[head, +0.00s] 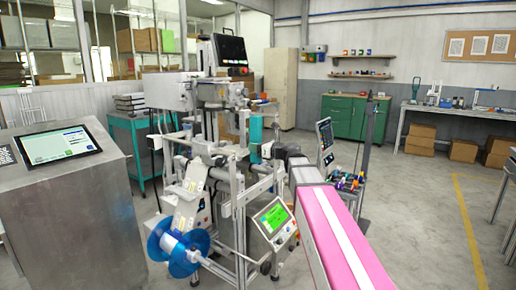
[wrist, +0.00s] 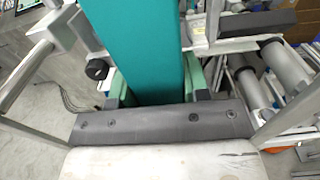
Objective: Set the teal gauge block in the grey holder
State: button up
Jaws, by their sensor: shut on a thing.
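The teal gauge block (wrist: 152,45) fills the top middle of the wrist view, standing out lengthwise from between the greenish fingers of my gripper (wrist: 155,90). My gripper is shut on it. In the head view the teal block (head: 256,129) shows as an upright strip beside the grey machine frame, with my gripper (head: 262,151) at its lower part. The block's far end is outside the wrist view. I cannot make out the grey holder with certainty among the grey machine parts in either view.
The machine frame (head: 236,170) stands close around the block, with a blue film reel (head: 178,247) and a green-screened panel (head: 274,218) low in front. In the wrist view, grey rollers (wrist: 287,65) lie right of the block and a bar (wrist: 28,75) lies left. Open floor (head: 430,220) is at right.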

jog(key=shift+w+f+x, duration=0.1)
jog(key=shift+f+x, duration=0.2)
jog(key=shift+x, duration=3.85)
jog(key=shift+w+f+x, duration=0.1)
jog(key=shift+f+x, duration=0.15)
jog(key=shift+x, duration=3.9)
jog(key=shift+f+x, duration=0.3)
jog(key=shift+x, duration=3.9)
jog(key=shift+d+f, duration=0.25)
jog(key=shift+f, duration=0.25)
jog(key=o, duration=1.1)
